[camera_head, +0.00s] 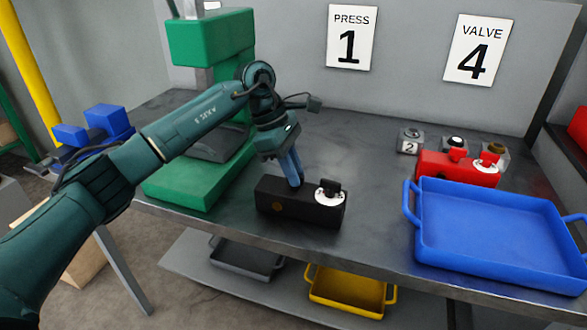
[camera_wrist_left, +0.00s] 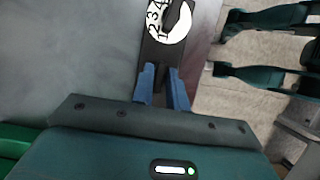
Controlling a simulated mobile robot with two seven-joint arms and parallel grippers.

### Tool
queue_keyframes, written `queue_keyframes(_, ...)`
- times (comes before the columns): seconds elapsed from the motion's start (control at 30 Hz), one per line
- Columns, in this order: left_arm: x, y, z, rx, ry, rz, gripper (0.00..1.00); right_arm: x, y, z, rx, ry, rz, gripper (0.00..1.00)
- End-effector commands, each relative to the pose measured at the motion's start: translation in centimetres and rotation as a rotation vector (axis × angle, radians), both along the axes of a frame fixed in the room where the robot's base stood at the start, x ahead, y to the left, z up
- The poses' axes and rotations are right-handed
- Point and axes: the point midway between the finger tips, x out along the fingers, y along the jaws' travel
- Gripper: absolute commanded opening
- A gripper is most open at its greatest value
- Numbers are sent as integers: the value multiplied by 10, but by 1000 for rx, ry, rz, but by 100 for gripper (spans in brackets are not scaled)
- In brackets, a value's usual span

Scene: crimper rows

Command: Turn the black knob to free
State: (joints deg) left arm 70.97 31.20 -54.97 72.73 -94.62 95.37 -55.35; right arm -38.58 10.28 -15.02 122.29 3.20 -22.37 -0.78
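A black box (camera_head: 302,206) lies on the grey bench with a white dial and a black knob (camera_head: 331,186) at its right end. In the left wrist view the knob (camera_wrist_left: 184,20) partly covers the dial, whose numbers (camera_wrist_left: 154,18) run along its left side. My left gripper (camera_head: 295,184) points down at the box's top, left of the knob and apart from it. In the wrist view its two blue fingers (camera_wrist_left: 163,85) have a gap between them, with the box's dark surface behind; nothing is held. Whether the fingertips touch the box is unclear. My right gripper is not seen.
A blue tray (camera_head: 430,263) stands at the right, with a red box (camera_head: 450,168) and small knobs behind it. A green press (camera_head: 180,190) stands at the left behind my arm. The bench behind the black box is clear. Grey and yellow trays (camera_head: 345,305) sit below.

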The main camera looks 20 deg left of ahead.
Motion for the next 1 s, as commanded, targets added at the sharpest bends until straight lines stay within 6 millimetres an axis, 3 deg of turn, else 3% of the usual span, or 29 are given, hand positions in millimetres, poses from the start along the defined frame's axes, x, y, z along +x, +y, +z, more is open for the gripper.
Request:
queue_keyframes(0.17,0,0,0,0,0,0,0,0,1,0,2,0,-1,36)
queue_keyframes(0.63,0,0,0,1,-1,45,0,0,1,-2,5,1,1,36)
queue_keyframes(1.0,-1,1,-1,1,-2,306,0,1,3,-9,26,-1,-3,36)
